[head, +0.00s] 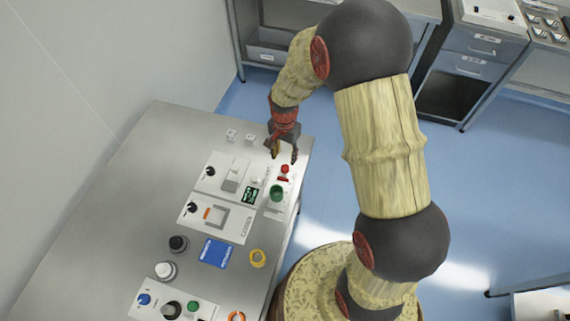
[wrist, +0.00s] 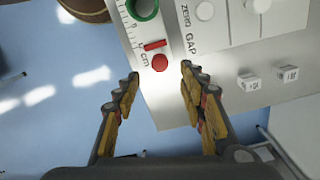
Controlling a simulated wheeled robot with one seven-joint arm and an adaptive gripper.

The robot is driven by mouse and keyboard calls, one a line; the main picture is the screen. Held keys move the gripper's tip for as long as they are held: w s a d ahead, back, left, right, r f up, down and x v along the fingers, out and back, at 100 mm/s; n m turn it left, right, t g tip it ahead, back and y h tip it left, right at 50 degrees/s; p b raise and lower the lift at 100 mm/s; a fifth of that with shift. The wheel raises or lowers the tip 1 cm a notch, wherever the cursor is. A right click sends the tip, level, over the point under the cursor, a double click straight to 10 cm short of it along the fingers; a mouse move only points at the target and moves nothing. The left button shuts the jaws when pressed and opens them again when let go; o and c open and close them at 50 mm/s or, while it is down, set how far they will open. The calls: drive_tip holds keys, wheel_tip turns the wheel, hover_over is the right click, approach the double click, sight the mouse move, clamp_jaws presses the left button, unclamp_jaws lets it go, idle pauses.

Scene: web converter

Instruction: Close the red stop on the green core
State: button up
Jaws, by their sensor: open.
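The red stop (head: 284,169) sits on a white slide strip near the table's right edge. In the wrist view it shows as a round red knob (wrist: 159,62) beside a short red bar (wrist: 155,45). The green core (head: 277,192) is on the same strip; only part of its ring (wrist: 143,10) shows at the wrist view's top edge. A gap of bare scale lies between bar and core. My gripper (head: 284,152) is open and empty, just behind the red stop. In the wrist view its fingertips (wrist: 159,76) are apart on either side of the knob, not touching it.
White panels with black knobs (head: 193,208) lie left of the strip. Two small white cubes (head: 231,134) (head: 249,138) stand at the back. A blue card (head: 216,252) and a yellow ring (head: 258,258) lie nearer. Blue floor is beyond the table's right edge.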

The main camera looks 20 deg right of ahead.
sight(285, 167)
drive_tip(key=shift+f+b, duration=0.55)
drive_tip(key=shift+f, duration=3.35)
drive_tip(key=shift+c, duration=1.4)
drive_tip(key=c, duration=0.6)
drive_tip(key=shift+s+a, duration=0.55)
drive_tip(key=shift+s, duration=0.15)
drive_tip(key=shift+s+a, duration=0.5)
drive_tip(key=shift+s, duration=0.2)
drive_tip(key=o, duration=0.8)
drive_tip(key=shift+c, duration=0.2)
drive_tip(key=shift+o, duration=0.6)
